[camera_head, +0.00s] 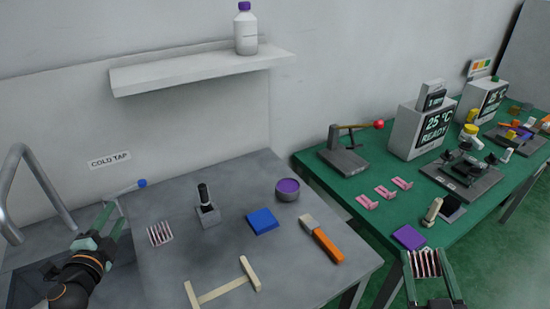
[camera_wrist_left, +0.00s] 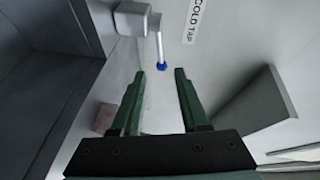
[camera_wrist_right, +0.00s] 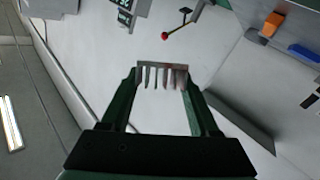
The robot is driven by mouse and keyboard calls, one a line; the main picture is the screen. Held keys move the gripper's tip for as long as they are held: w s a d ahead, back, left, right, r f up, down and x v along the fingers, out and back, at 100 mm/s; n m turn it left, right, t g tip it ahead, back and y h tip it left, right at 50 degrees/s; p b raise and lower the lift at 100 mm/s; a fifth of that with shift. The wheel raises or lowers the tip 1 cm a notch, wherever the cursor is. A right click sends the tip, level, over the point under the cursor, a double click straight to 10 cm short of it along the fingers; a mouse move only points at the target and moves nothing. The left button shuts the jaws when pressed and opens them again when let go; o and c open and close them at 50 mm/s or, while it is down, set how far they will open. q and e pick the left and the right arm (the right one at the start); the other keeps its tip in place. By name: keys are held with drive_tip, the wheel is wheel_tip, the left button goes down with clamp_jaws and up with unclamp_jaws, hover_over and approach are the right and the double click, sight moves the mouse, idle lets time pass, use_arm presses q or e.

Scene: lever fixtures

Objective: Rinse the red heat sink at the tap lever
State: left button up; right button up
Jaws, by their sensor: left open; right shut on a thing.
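The tap lever is a thin pale rod with a blue tip (camera_head: 142,183) at the wall below the "COLD TAP" sign. The blue tip shows in the left wrist view (camera_wrist_left: 161,66), just beyond the fingertips. My left gripper (camera_head: 112,216) is open and empty, close to the lever. My right gripper (camera_head: 426,256) is shut on a finned heat sink (camera_head: 426,267), in front of the green table; its fins look reddish and pale. It also shows in the right wrist view (camera_wrist_right: 162,77). A second finned heat sink (camera_head: 160,233), pale with reddish lines, lies on the grey counter.
The tap spout (camera_head: 40,185) arches over a dark sink at left. The grey counter (camera_head: 300,250) holds a blue block (camera_head: 262,221), a purple-topped cup (camera_head: 288,189) and an orange-handled tool (camera_head: 322,240). A red-knobbed lever fixture (camera_head: 345,155) stands on the green table.

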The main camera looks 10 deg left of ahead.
sight(131, 189)
use_arm(q)
drive_tip(key=shift+x, duration=5.95)
drive_tip(key=shift+c, duration=0.3)
clamp_jaws()
drive_tip(key=shift+f, duration=0.1)
